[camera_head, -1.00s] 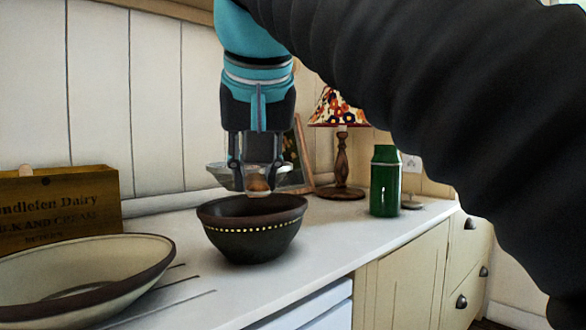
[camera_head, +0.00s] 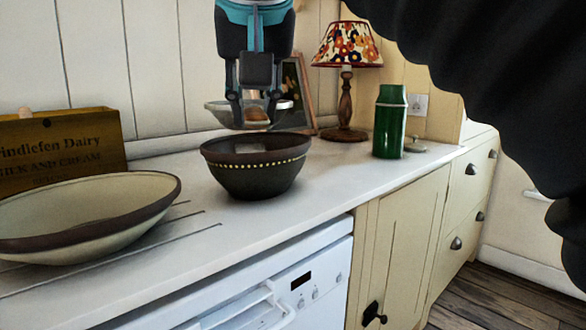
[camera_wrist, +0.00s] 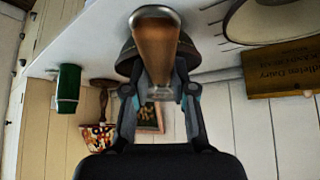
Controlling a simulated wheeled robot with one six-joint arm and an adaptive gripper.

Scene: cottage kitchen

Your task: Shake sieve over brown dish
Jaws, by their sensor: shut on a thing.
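My gripper (camera_head: 256,108) points down in the head view and is shut on the wooden handle (camera_wrist: 155,50) of the sieve. The sieve's pale bowl (camera_head: 219,112) shows behind my fingers, just above the back of the dark brown dish (camera_head: 256,177). The dish stands upright on the worktop and has a row of pale dots below its rim.
A wide cream bowl (camera_head: 95,225) with a brown rim stands left of the dish. A wooden dairy crate (camera_head: 62,150) is behind it. A green flask (camera_head: 389,125), a lamp (camera_head: 346,100) and a picture frame (camera_head: 303,95) stand to the right. The worktop front (camera_head: 290,222) is clear.

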